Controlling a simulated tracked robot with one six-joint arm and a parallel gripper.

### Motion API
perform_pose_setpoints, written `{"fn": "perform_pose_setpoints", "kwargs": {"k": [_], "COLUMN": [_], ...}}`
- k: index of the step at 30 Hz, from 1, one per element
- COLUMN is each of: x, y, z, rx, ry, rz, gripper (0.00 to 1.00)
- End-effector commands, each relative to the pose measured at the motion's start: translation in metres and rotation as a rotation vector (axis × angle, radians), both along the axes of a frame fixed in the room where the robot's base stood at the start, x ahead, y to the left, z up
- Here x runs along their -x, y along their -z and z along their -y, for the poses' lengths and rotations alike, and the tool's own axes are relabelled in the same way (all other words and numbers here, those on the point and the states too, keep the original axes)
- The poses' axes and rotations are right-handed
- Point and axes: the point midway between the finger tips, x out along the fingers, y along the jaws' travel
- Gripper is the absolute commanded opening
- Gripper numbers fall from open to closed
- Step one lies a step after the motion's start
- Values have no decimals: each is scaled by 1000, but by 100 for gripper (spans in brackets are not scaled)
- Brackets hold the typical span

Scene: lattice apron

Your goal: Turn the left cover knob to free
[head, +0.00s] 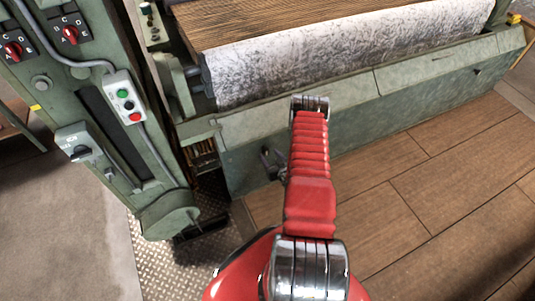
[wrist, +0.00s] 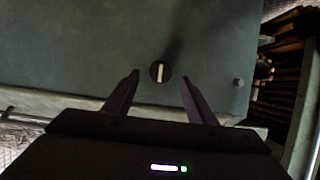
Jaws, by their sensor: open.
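In the wrist view the cover knob (wrist: 160,71) is a small dark disc with a pale bar across it, standing nearly upright in the picture. It sits on the grey-green cover panel (wrist: 80,50). My gripper (wrist: 160,78) is open, with one dark finger on each side of the knob and clear gaps between; neither finger visibly touches it. In the head view my red arm hides the knob. A dark part beside the arm may be my gripper, but I cannot tell for sure.
A small bolt (wrist: 239,83) is right of the knob, and dark slats (wrist: 290,55) lie beyond the panel's edge. In the head view a green post (head: 110,130) with red switches and buttons stands at left. A rough pale roll (head: 330,55) lies above the cover. The tiled floor (head: 420,190) is clear.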

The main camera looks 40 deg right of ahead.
Motion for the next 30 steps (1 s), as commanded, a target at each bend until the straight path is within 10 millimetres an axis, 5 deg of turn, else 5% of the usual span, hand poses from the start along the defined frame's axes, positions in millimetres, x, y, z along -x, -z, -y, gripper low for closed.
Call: {"fn": "perform_pose_setpoints", "kwargs": {"k": [7, 19, 30], "x": [-23, -28, -28], "y": [10, 12, 12], "z": [7, 9, 8], "rx": [1, 0, 0], "ry": [-1, 0, 0], "rz": [0, 0, 0], "gripper": [51, 51, 25]}}
